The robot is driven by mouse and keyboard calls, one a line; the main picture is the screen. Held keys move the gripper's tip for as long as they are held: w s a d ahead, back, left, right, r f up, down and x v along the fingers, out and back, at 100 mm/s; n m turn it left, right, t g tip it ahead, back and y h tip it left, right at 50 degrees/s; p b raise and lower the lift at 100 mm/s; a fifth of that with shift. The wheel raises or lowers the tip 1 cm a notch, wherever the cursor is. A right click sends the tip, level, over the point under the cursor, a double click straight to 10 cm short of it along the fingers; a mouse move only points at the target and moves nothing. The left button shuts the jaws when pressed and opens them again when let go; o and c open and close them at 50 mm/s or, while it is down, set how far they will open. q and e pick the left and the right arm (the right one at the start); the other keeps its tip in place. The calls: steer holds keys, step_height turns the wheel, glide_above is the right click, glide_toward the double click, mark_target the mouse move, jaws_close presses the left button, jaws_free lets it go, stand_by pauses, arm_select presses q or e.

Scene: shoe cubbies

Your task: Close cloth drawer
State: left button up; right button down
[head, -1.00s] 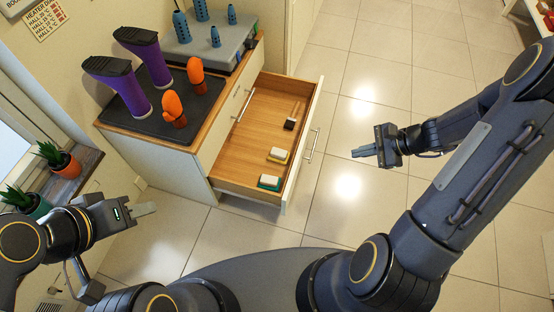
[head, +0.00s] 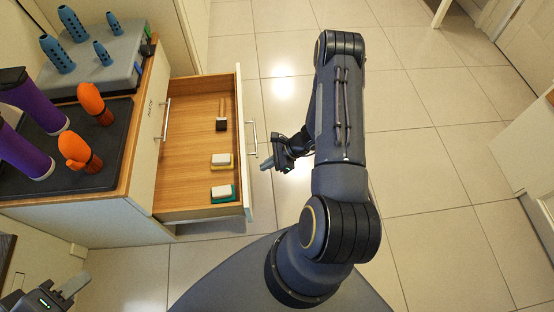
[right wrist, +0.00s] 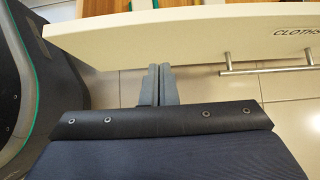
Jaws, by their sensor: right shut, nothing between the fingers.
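The cloth drawer (head: 195,150) stands open, pulled out to the right from the cabinet in the head view. Its white front panel (head: 243,105) has a bar handle (head: 254,138). My right gripper (head: 267,164) is shut and empty, just outside the front panel near the lower end of the handle. In the right wrist view, its closed fingertips (right wrist: 160,68) point at the lower edge of the panel (right wrist: 170,40). The handle (right wrist: 268,69) and a partly cut-off "CLOTHS" label lie to their right. Contact cannot be told. My left gripper (head: 74,284) is at the bottom left, away from the drawer.
Inside the drawer lie a dark-ended brush (head: 221,124) and two sponge-like blocks (head: 221,160). The tiled floor (head: 420,120) to the right is clear.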

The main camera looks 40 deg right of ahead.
arm_select(q)
steer(key=shift+f, duration=0.45)
arm_select(e)
steer(key=shift+w+a, duration=0.55)
steer(key=shift+a, duration=0.3)
steer(key=shift+w+a, duration=0.55)
steer(key=shift+a, duration=0.3)
